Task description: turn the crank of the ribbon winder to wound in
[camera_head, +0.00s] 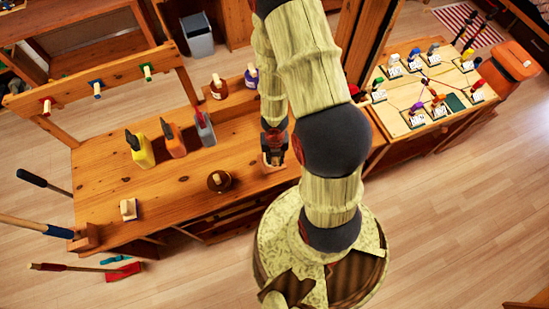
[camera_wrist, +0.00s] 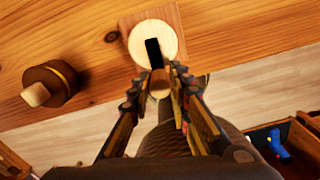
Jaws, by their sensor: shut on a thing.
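The ribbon winder appears to be the wooden block with a round cream disc (camera_wrist: 140,42) in the wrist view, at the edge of the wooden bench. A black bar (camera_wrist: 153,53), which looks like its crank arm, runs from the disc toward my fingers. My gripper (camera_wrist: 166,75) is shut at the lower end of the bar, with a pale knob-like piece (camera_wrist: 158,88) between the fingers. The fingers hide most of the grip. In the head view my gripper (camera_head: 273,156) is low over the bench's right part and largely covers the winder.
A brown spool-like piece with a wooden peg (camera_wrist: 47,88) stands left of the winder; it also shows in the head view (camera_head: 219,181). Several bottles, including a yellow one (camera_head: 142,150), stand farther left. A small wooden block (camera_head: 128,209) sits near the bench's front edge.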

